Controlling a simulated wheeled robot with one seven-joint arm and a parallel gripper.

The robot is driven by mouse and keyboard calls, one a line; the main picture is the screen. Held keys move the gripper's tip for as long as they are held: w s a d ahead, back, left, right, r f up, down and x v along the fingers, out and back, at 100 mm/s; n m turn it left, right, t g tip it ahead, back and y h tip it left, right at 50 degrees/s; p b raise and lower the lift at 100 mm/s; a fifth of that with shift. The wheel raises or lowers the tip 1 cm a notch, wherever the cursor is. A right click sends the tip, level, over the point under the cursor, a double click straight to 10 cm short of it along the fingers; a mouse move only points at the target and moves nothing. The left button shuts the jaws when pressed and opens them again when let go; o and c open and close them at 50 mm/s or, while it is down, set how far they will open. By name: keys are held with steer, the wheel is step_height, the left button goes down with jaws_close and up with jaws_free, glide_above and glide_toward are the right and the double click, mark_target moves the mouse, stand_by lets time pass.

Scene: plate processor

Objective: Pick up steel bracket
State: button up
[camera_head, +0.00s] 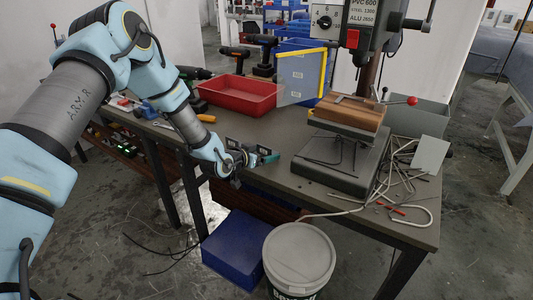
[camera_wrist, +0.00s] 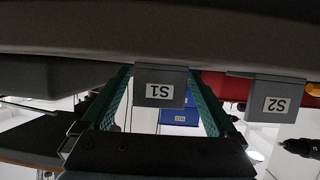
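The likely steel bracket is a grey block labelled S1 (camera_wrist: 160,88), near the middle of the wrist view, which is upside down. It stands at the dark table surface, between the far ends of my gripper's teal fingers. My gripper (camera_wrist: 160,78) is open, with the fingers well apart on either side of the block. Whether a fingertip touches it cannot be told. A similar grey block labelled S2 (camera_wrist: 279,98) is to the right, outside the fingers. In the head view my gripper (camera_head: 262,156) is at the table's front edge; the blocks are not clear there.
The table (camera_head: 275,130) holds a red bin (camera_head: 240,94) behind my gripper and a drill press base (camera_head: 342,160) to the right. Loose cables (camera_head: 400,190) lie at the right end. A blue box (camera_head: 232,248) and white bucket (camera_head: 299,258) stand on the floor below.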

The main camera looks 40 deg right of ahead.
steer(key=c, duration=1.4)
steer(key=shift+r, duration=0.15)
